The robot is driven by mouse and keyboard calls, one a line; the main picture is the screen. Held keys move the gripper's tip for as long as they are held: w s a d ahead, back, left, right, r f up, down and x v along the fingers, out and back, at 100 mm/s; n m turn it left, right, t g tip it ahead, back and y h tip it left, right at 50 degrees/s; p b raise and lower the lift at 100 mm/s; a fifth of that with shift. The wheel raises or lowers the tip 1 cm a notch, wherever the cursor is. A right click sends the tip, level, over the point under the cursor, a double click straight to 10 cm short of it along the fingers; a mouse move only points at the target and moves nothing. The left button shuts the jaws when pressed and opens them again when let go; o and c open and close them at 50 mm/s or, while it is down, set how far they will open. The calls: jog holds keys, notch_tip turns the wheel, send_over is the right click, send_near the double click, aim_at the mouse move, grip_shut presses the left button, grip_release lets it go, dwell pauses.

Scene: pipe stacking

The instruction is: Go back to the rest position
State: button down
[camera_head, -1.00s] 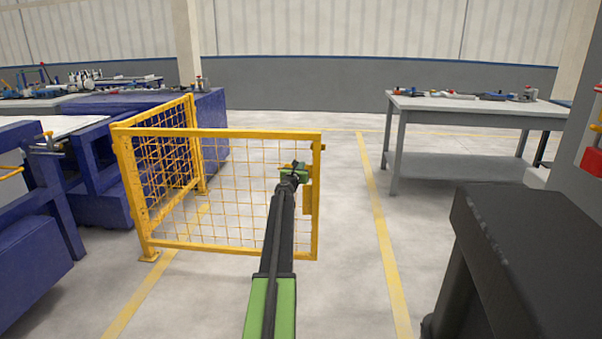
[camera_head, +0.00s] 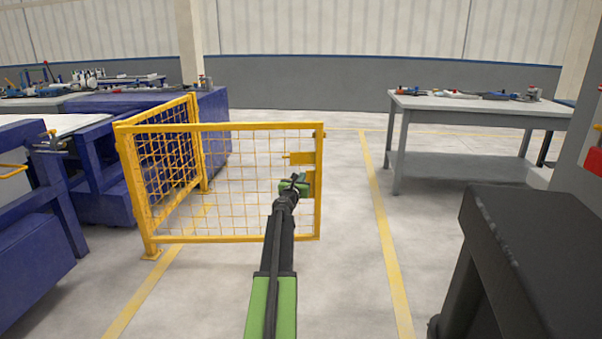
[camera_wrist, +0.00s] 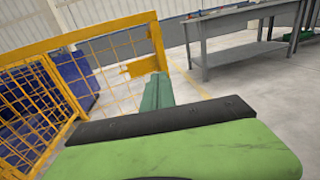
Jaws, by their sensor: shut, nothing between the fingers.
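My gripper (camera_head: 298,183) is at the end of my outstretched green and black arm, in the middle of the head view. It is in front of the right part of a yellow mesh gate (camera_head: 220,183), near the gate's yellow latch plate (camera_head: 302,158). In the wrist view the green fingers (camera_wrist: 157,92) are together, with nothing between them. They point toward the gate's right post (camera_wrist: 158,45). I cannot tell whether they touch the gate.
A grey table (camera_head: 480,108) with tools stands at the back right. Blue machines (camera_head: 30,250) stand at the left. A dark block (camera_head: 540,240) is close at the right front. The floor between the gate and the grey table is clear.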

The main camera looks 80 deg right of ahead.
jog(key=shift+s+a, duration=0.15)
jog(key=shift+a, duration=0.6)
